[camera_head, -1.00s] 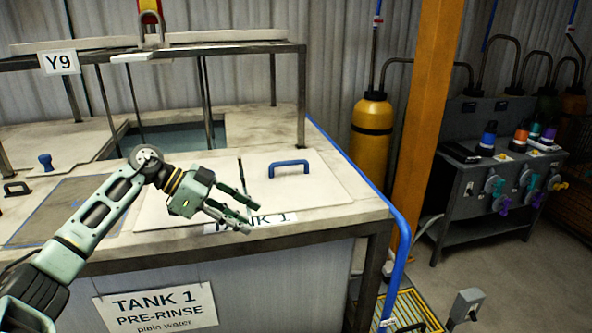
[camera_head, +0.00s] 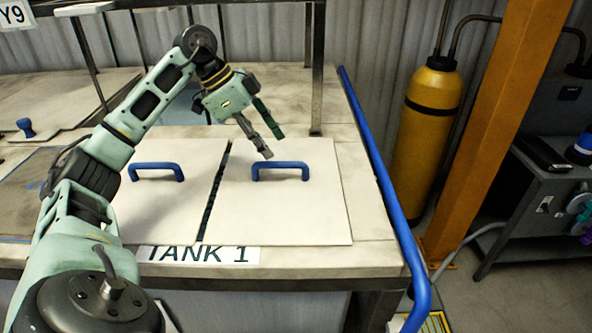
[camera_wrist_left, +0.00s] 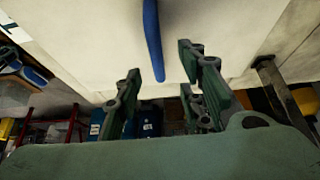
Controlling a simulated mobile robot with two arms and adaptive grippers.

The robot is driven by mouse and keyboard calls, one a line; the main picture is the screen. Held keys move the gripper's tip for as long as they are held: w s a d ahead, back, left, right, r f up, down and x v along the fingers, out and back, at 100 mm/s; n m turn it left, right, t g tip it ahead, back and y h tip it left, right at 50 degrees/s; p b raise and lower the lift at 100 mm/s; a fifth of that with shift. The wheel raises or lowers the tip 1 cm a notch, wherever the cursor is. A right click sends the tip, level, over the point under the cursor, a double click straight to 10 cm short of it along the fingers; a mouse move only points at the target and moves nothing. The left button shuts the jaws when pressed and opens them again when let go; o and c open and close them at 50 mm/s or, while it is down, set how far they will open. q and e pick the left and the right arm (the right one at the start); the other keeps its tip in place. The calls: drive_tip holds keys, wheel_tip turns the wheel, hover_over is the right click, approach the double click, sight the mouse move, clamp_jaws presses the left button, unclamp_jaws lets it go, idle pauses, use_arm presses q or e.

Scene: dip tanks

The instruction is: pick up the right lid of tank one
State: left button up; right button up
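The right lid (camera_head: 290,205) of tank one is a flat off-white panel lying on the tank top. Its blue bar handle (camera_head: 280,167) stands near its far edge. A dark gap separates it from the left lid (camera_head: 165,210), which has its own blue handle (camera_head: 157,168). My left gripper (camera_head: 264,130) is open and empty, above and just behind the right lid's handle, with its fingers pointing down toward it. In the left wrist view a blue handle (camera_wrist_left: 153,40) shows beyond the open fingers (camera_wrist_left: 160,95), apart from them. My right gripper is not in view.
The TANK 1 label (camera_head: 200,254) is at the front edge. A blue rail (camera_head: 385,180) runs along the tank's right side. A dark metal frame post (camera_head: 317,80) stands behind the lid. A yellow cylinder (camera_head: 425,135) and an orange column (camera_head: 500,130) stand to the right.

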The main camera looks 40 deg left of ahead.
sight(277, 162)
use_arm(q)
drive_tip(key=shift+s+d+f, duration=0.1)
drive_tip(key=shift+d+f, duration=0.1)
drive_tip(key=shift+f, duration=0.4)
drive_tip(key=shift+d+f, duration=0.2)
drive_tip(key=shift+f, duration=0.4)
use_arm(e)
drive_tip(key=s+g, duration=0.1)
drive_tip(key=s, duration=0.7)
use_arm(q)
drive_tip(key=shift+p+x, duration=0.7)
drive_tip(key=shift+x, duration=0.45)
drive_tip(key=shift+w+x, duration=0.25)
drive_tip(key=shift+x, duration=1)
drive_tip(key=shift+s+r, duration=0.1)
drive_tip(key=shift+r, duration=0.05)
drive_tip(key=c, duration=0.7)
drive_tip(key=shift+c, duration=1)
clamp_jaws()
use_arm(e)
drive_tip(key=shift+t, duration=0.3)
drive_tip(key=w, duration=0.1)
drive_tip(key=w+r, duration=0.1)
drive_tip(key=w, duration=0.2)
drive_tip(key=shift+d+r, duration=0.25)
